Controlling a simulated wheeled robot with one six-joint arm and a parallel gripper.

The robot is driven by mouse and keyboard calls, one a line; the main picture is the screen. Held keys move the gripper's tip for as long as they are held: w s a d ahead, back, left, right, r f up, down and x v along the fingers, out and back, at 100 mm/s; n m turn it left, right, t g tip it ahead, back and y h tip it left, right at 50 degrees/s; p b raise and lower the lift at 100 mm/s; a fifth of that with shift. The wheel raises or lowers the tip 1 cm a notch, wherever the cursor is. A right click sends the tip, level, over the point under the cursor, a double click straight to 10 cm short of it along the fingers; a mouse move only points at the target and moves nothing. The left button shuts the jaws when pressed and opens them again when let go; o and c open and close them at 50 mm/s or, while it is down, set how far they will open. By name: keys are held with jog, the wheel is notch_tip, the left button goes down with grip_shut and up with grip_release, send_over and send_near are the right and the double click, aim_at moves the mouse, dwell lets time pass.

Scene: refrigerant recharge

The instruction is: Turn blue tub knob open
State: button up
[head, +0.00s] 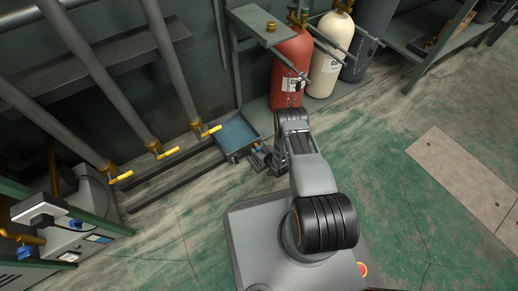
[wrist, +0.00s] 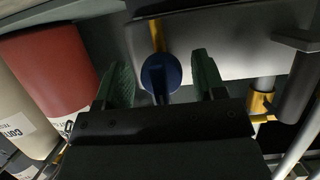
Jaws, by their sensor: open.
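The tub (head: 235,132) is a shallow grey tray with a blue inside, low beside the rack in the head view. A round blue knob (wrist: 161,72) on a brass stem shows in the wrist view, in front of a grey wall that looks like the tub's side. My gripper (wrist: 163,80) is open, with one green finger on each side of the knob and visible gaps between. The knob's depth between the fingers is hard to tell. In the head view my gripper (head: 261,157) is low at the tub's near right corner, small and partly hidden by my arm.
A red cylinder (head: 291,75), a cream cylinder (head: 329,55) and a dark cylinder (head: 370,35) stand behind my arm. Pipes with yellow-handled valves (head: 164,151) are left of the tub. A grey machine (head: 65,228) is at lower left. Green floor (head: 420,215) is open at right.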

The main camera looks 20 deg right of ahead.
jog(key=shift+a, duration=0.15)
jog(key=shift+c, duration=0.7)
jog(key=c, duration=0.8)
jog(key=shift+o, duration=0.2)
